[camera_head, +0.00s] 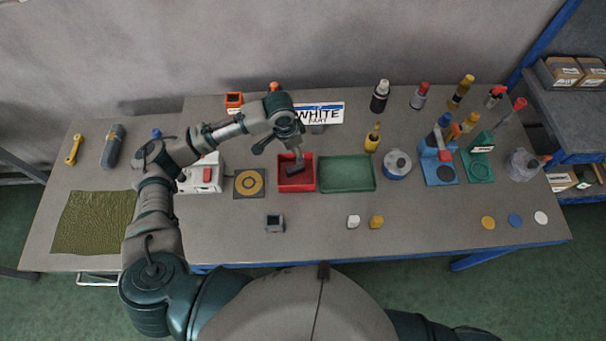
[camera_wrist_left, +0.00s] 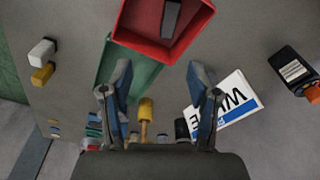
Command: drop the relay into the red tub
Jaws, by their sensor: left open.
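The red tub (camera_head: 309,184) stands on the table left of the green tray, and its open top shows in the left wrist view (camera_wrist_left: 140,45). A dark block that looks like the relay (camera_wrist_left: 171,18) lies inside the tub, and it also shows in the head view (camera_head: 292,170). My left gripper (camera_head: 297,153) is above the tub's far side. My right gripper is not in view.
The green tray (camera_head: 347,174) stands right beside the tub. A yellow ring on a dark plate (camera_head: 249,182) is to the left. A small grey box (camera_head: 275,223), a white block (camera_head: 353,221) and a yellow block (camera_head: 376,221) are in front. Bottles stand behind.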

